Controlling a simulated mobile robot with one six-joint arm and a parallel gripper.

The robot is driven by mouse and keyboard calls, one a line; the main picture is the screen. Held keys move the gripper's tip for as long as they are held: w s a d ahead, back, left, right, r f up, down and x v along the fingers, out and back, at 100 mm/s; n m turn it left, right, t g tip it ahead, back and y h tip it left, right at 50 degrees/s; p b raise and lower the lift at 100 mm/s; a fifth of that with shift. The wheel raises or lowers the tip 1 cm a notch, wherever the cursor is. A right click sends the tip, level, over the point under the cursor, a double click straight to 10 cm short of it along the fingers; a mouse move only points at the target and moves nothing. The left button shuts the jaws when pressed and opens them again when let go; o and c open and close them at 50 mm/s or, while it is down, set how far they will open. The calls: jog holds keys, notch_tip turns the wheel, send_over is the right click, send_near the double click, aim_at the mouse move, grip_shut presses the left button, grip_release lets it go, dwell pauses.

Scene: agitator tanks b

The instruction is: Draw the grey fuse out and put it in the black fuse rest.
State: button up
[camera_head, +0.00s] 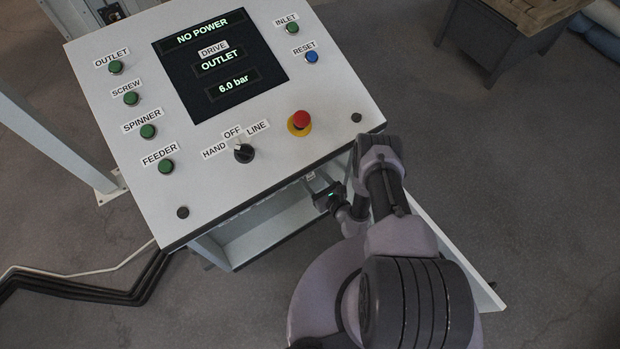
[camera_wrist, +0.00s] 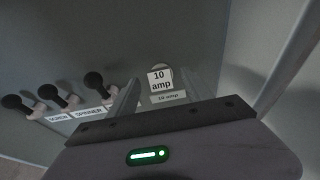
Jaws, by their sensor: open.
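A light grey fuse (camera_wrist: 166,68) with a "10 amp" tag shows in the wrist view, upper middle, on the inner wall of the cabinet. A smaller "10 amp" label sits just under it. My gripper (camera_wrist: 158,88) is open, its two pale fingers reaching forward on either side of the tag. I cannot tell whether they touch the fuse. In the head view my gripper (camera_head: 317,184) is at the opening under the console's front edge, and the fuse is hidden there. I do not see the black fuse rest in either view.
Levers with black knobs (camera_wrist: 94,80) stand left of the fuse above "SCREW" and "SPINNER" labels. A cabinet side wall (camera_wrist: 278,60) is close on the right. The console (camera_head: 225,130) above reads "NO POWER", with a black selector (camera_head: 244,153) and red button (camera_head: 300,119).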

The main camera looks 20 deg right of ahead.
aim_at(310, 175)
jog(key=shift+b+x, duration=0.4)
jog(key=shift+x, duration=1.15)
jog(key=shift+c, duration=0.5)
grip_shut()
jog(key=shift+s+r, duration=0.1)
jog(key=shift+s, duration=0.05)
jog(key=shift+s+d+r+p, duration=0.15)
jog(key=shift+s+r+p, duration=0.05)
jog(key=shift+s+p, duration=0.15)
